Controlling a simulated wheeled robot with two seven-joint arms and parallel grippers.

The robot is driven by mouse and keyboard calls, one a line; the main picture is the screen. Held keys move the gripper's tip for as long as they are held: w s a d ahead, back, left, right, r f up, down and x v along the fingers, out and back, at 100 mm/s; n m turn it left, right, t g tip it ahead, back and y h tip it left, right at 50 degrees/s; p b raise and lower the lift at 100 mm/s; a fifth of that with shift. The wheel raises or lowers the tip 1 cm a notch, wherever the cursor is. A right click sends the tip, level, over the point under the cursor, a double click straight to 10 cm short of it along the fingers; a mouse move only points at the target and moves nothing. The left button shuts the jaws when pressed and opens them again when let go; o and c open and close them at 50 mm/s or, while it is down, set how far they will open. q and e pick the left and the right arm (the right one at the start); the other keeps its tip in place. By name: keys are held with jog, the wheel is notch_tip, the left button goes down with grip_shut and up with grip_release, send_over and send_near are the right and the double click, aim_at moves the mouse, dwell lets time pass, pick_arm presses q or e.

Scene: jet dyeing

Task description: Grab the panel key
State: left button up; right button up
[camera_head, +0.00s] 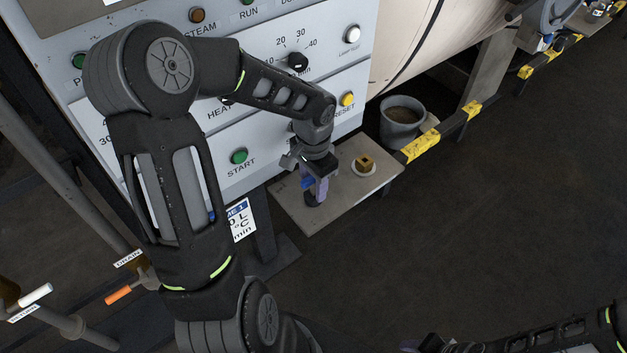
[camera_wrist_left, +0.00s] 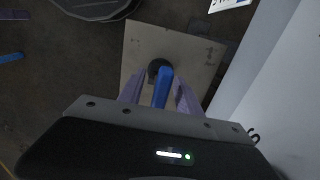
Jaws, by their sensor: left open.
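A blue upright piece, which looks like the panel key (camera_head: 307,183), stands at the left part of a small grey shelf (camera_head: 335,208) below the control panel. A dark round part shows at its foot. In the left wrist view the blue key (camera_wrist_left: 162,88) lies between the purple fingers of my left gripper (camera_wrist_left: 158,93), with the dark round part (camera_wrist_left: 159,66) just beyond. My left gripper (camera_head: 314,187) is open and points down around the key. Any contact with the fingers cannot be made out. My right gripper (camera_head: 432,346) is partly visible at the bottom edge, its jaws unclear.
A brass block (camera_head: 364,161) on a pale disc sits at the shelf's right part. The control panel (camera_head: 262,150) with buttons and knobs rises close behind my left wrist. A grey bucket (camera_head: 400,127) stands beyond the shelf. The floor to the right is clear.

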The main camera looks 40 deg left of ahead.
pick_arm(q)
jog(key=shift+c, duration=0.3)
grip_shut()
jog(key=shift+r, duration=0.1)
dwell(0.4)
notch_tip(320, 180, up, 10)
jog(key=shift+f, duration=0.1)
dwell(0.8)
